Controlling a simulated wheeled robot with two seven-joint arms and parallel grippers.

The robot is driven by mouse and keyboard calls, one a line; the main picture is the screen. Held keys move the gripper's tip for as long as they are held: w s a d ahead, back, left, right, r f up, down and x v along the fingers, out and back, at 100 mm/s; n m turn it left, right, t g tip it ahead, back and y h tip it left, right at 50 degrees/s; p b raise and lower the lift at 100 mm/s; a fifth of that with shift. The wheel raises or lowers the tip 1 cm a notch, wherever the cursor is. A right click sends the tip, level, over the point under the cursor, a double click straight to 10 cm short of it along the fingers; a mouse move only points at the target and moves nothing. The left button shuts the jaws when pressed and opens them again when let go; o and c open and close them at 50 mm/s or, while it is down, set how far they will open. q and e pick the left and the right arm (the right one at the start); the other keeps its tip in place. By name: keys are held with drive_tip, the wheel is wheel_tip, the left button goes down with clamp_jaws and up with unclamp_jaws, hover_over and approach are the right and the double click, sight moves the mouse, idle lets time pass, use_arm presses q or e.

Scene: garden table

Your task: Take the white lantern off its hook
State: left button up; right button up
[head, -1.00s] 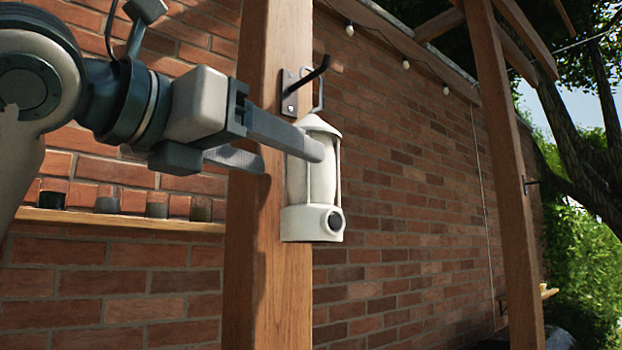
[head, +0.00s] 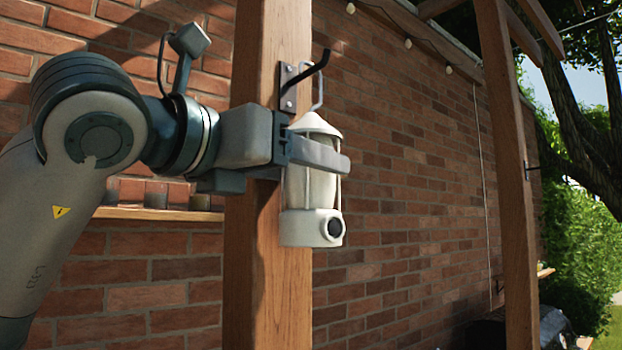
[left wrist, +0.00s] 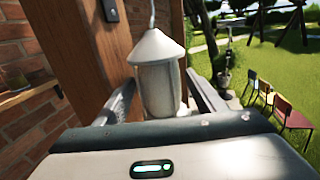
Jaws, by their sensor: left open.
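The white lantern (head: 312,225) hangs upright by its wire handle from the black hook (head: 318,70) on the wooden post. My left gripper (head: 320,157) is level with the lantern's upper body, and its near finger crosses in front of it. In the left wrist view the lantern (left wrist: 160,85) stands between the two open fingers of my left gripper (left wrist: 160,100). Whether a finger touches it I cannot tell. The far finger is hidden in the head view. My right gripper is not in view.
The wooden post (head: 250,290) stands right behind the lantern. A brick wall (head: 400,190) lies behind it. A narrow shelf (head: 150,213) with small pots is at the left. A second post (head: 510,180) stands at the right. Chairs (left wrist: 291,112) are far off on the grass.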

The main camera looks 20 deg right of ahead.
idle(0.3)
use_arm(q)
drive_tip(key=c, duration=1.2)
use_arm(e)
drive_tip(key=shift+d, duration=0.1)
use_arm(q)
drive_tip(key=shift+r, duration=0.2)
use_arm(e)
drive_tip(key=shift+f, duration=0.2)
